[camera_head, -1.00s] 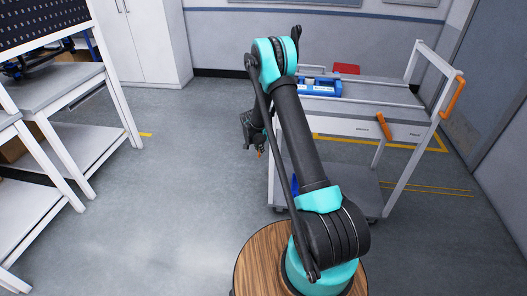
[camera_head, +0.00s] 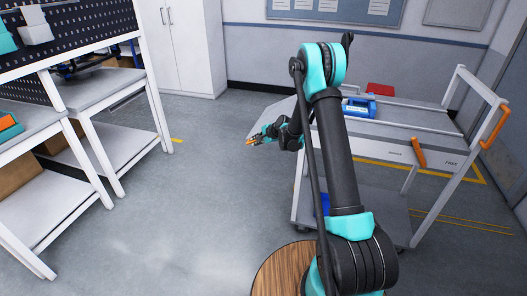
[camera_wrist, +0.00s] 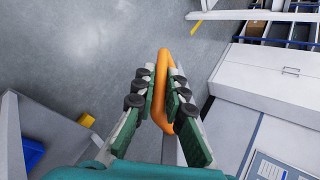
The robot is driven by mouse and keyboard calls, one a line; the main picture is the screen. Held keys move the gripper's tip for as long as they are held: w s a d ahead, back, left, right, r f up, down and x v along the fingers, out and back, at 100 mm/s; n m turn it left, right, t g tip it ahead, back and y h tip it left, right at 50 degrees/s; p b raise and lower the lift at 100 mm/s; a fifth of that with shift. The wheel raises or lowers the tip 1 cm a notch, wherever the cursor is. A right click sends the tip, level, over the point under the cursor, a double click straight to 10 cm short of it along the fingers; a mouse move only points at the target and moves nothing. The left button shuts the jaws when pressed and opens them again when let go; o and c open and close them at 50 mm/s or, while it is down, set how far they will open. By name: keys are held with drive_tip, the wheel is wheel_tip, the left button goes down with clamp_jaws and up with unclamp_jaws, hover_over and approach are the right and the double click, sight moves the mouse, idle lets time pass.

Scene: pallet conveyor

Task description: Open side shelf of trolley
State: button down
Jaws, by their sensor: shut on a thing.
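The trolley (camera_head: 447,152) stands right of my arm, with a grey top and white frame. Its side shelf, a grey panel (camera_head: 284,114), extends left from the top and is partly hidden behind my arm. My gripper (camera_head: 254,141) is at the panel's outer left end. In the wrist view, my gripper (camera_wrist: 160,88) is shut around an orange handle (camera_wrist: 163,62), which lies lengthwise between the two fingers. How the handle joins the panel is hidden.
A blue case (camera_head: 360,105) and a red item (camera_head: 380,89) are on the trolley top. Another orange handle (camera_head: 494,126) is at its right end. White workbenches (camera_head: 110,150) stand left and a cabinet (camera_head: 188,45) behind. Open floor lies between.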

wheel_tip(320, 180, up, 13)
drive_tip(key=w+a+m+t+y, duration=0.1)
drive_tip(key=a+t+y, duration=0.1)
drive_tip(key=y, duration=0.3)
drive_tip(key=shift+a+f+t, duration=0.2)
drive_tip(key=shift+a+t, duration=0.1)
drive_tip(key=shift+t, duration=0.1)
drive_tip(key=shift+w+r+m+y, duration=0.1)
drive_tip(key=shift+w+m+y, duration=0.05)
drive_tip(key=shift+m+y, duration=0.15)
drive_tip(key=c, duration=1.6)
unclamp_jaws()
drive_tip(key=v, duration=1.2)
drive_tip(key=shift+s, duration=0.25)
